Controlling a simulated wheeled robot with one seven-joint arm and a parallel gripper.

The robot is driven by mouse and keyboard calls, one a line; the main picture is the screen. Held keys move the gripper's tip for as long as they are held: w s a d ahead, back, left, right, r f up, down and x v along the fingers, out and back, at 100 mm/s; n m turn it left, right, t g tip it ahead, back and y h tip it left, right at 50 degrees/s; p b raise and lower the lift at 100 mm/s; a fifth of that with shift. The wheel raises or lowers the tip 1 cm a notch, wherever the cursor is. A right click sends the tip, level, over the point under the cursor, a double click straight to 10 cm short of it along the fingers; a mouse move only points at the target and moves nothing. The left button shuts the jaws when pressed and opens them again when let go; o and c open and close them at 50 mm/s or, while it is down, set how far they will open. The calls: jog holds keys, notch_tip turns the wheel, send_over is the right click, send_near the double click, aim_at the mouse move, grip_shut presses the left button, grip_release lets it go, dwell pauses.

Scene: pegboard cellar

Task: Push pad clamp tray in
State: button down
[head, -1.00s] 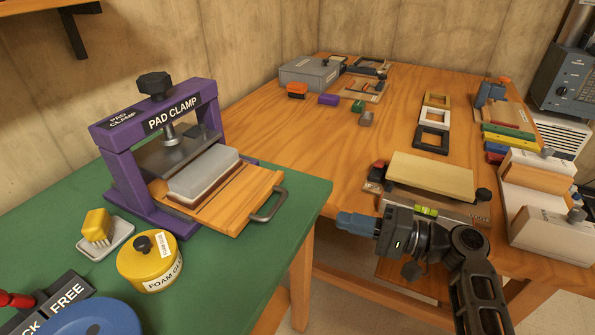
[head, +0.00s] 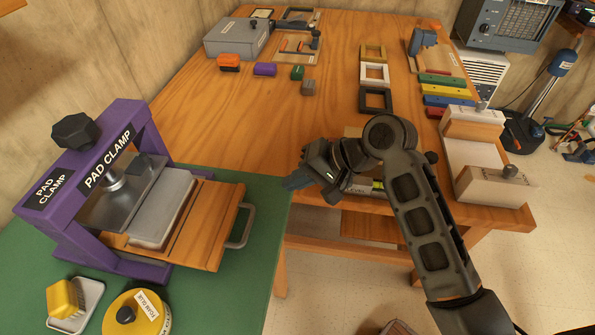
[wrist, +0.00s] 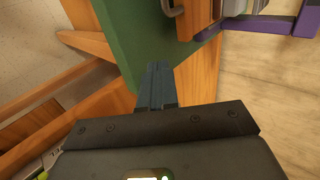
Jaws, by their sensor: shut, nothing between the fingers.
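The purple pad clamp (head: 152,205) stands on the green table at the left of the head view. Its wooden tray (head: 209,225) sticks out of the frame to the right, with a metal handle (head: 240,228) at its outer end. A grey pad (head: 163,208) lies on the tray, partly under the press plate. My gripper (head: 291,183) is shut and empty, to the right of the handle and apart from it, near the green table's right edge. In the wrist view the shut fingers (wrist: 157,75) point toward the green top, and the handle (wrist: 173,8) shows at the top.
The wooden workbench (head: 330,110) behind holds frames, coloured bars and blocks. The green tabletop (head: 240,285) right of the tin is clear.

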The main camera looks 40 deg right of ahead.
aim_at(213, 184)
jog(key=x, duration=0.5)
jog(key=shift+a+f, duration=0.1)
jog(key=shift+f, duration=0.05)
jog(key=w+a, duration=0.2)
jog(key=shift+w+p, duration=0.35)
jog(key=shift+w, duration=0.05)
jog(key=shift+w+a+f, duration=0.1)
jog(key=shift+w+a, duration=0.1)
jog(key=shift+w, duration=0.15)
jog(key=w+a, duration=0.1)
jog(key=w, duration=0.1)
jog(key=w+a, duration=0.2)
jog(key=w+a+p, duration=0.1)
jog(key=w+a, duration=0.1)
jog(key=w, duration=0.1)
jog(key=shift+a, duration=0.1)
jog(key=shift+w, duration=0.1)
